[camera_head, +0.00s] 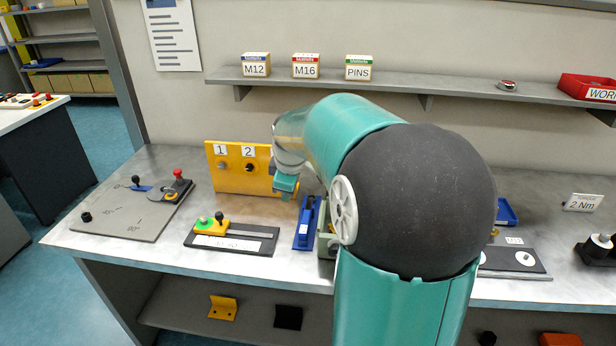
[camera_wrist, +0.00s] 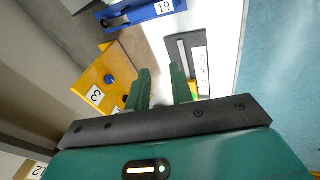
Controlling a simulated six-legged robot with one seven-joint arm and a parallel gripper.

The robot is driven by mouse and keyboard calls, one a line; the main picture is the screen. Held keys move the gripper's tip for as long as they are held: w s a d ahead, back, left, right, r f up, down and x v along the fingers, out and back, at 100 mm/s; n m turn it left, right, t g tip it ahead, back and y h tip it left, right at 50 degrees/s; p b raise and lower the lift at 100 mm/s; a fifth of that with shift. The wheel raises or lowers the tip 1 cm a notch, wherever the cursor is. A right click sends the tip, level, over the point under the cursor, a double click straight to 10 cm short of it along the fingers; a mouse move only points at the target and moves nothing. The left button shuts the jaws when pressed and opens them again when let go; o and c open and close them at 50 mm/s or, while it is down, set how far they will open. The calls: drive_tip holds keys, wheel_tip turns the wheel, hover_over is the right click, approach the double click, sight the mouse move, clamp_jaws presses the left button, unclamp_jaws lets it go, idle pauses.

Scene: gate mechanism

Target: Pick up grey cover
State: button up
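I cannot pick out a grey cover for certain. A grey block (camera_head: 326,244) stands right of the blue fixture (camera_head: 306,226) in the head view, mostly hidden behind my arm. A pale grey piece (camera_wrist: 76,4) is cut off at the top edge of the wrist view and may be the same block. My gripper (camera_head: 286,186) hangs in front of the yellow panel (camera_head: 228,168), above the bench. In the wrist view its two green fingers (camera_wrist: 162,88) are apart, with nothing visible between them.
A black slider plate (camera_head: 232,238) with a yellow block lies left of the blue fixture. A grey angle plate (camera_head: 125,212) with a red-knobbed part lies further left. A shelf (camera_head: 400,84) with small boxes runs above the bench. My arm hides the middle of the bench.

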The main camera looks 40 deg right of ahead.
drive_tip(key=s+d+f+n+t, duration=0.1)
drive_tip(key=s+d+f, duration=0.1)
drive_tip(key=d, duration=0.8)
drive_tip(key=s+d+f+t, duration=0.1)
drive_tip(key=s+d+f, duration=0.1)
drive_tip(key=d, duration=0.9)
drive_tip(key=s+d+f+n+t, duration=0.1)
drive_tip(key=s+d+f, duration=0.1)
drive_tip(key=d, duration=0.8)
drive_tip(key=x, duration=0.8)
drive_tip(key=shift+a, duration=0.1)
drive_tip(key=x, duration=0.5)
drive_tip(key=shift+w+a, duration=0.1)
drive_tip(key=shift+w, duration=0.4)
clamp_jaws()
